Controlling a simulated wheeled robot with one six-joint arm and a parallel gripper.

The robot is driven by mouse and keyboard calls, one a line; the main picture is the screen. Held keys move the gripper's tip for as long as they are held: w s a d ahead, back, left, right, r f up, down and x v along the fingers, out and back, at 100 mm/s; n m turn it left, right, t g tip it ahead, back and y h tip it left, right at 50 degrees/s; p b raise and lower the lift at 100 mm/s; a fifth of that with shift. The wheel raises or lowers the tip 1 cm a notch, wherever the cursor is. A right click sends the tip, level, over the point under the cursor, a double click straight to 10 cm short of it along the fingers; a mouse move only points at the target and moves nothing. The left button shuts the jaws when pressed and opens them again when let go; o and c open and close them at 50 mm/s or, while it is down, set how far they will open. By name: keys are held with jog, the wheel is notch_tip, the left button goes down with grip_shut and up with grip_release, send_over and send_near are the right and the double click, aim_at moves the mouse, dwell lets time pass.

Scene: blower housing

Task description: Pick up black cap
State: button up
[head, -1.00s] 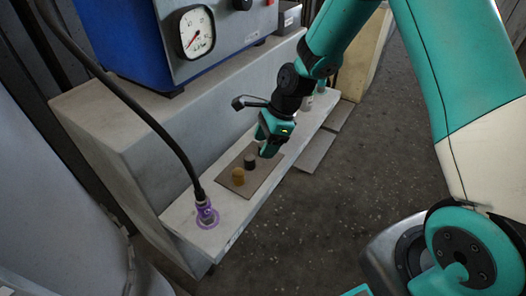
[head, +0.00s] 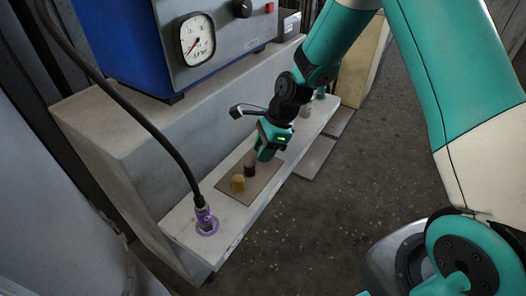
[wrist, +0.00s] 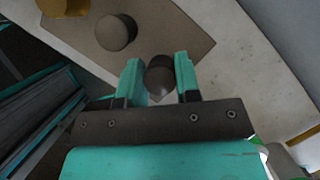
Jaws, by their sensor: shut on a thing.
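In the wrist view the black cap (wrist: 159,75), dark and rounded, is between the two fingers of my gripper (wrist: 158,82), near a corner of the brown mat (wrist: 185,35). My gripper is shut on it. In the head view my gripper (head: 263,157) points down at the far end of the mat, and its fingers hide the held cap. I cannot tell whether the cap still touches the mat. A second, dark grey cap (wrist: 116,33) stands beside it on the mat; it also shows in the head view (head: 250,170).
A yellow cap (head: 238,184) stands on the mat past the grey one. A purple ring (head: 207,222) with a black hose (head: 130,115) is at the ledge's near end. The blue gauge box (head: 170,45) stands behind. Open floor (head: 330,220) lies right of the ledge (head: 185,215).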

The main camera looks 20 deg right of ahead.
notch_tip(320, 180, up, 19)
jog(key=p, duration=0.5)
jog(key=shift+r, duration=0.15)
